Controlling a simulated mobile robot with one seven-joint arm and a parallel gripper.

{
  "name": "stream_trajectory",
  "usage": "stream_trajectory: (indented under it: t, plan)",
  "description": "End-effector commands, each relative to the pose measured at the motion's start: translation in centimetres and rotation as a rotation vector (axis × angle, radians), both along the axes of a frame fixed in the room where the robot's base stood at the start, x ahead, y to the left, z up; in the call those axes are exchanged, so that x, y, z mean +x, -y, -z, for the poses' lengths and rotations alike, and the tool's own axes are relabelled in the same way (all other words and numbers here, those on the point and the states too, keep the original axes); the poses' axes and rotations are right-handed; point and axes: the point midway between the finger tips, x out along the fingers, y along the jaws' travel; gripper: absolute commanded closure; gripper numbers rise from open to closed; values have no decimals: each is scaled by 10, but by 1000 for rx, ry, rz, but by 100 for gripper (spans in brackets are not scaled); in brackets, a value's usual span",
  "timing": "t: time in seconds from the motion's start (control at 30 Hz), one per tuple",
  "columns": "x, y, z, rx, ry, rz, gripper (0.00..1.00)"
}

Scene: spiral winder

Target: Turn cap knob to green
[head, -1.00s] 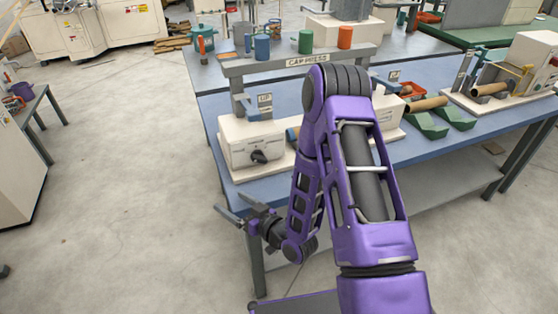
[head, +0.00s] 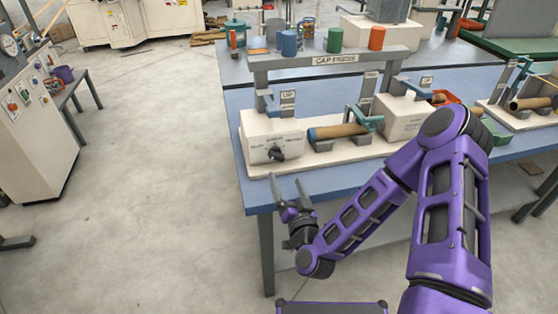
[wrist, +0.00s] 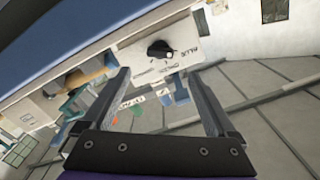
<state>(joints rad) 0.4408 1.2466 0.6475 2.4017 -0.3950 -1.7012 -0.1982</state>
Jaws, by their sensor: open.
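The cap knob (head: 277,154) is a black pointer knob on the front face of a white box (head: 258,138) at the left end of the cap press. In the wrist view the knob (wrist: 160,49) shows ahead, between and beyond the fingertips, with printed labels around it. Some label words are too small to read. My gripper (head: 287,188) is open and empty, in front of and below the knob at the table's front edge, apart from it. In the wrist view both fingers (wrist: 162,85) stand wide apart.
A cardboard tube (head: 336,132) lies on the press base, right of the box. The blue table edge (head: 330,195) runs close to my gripper. Open floor (head: 150,200) lies to the left.

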Motion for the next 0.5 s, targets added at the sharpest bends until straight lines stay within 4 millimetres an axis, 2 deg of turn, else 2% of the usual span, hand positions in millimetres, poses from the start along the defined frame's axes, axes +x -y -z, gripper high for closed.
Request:
stream_trajectory:
  t: [0.1,0.3,0.5]
  plan:
    - [27,-8,-1,2,3,1,7]
    - [65,-19,-1,2,1,0,7]
    - [89,-26,0,1,0,0,7]
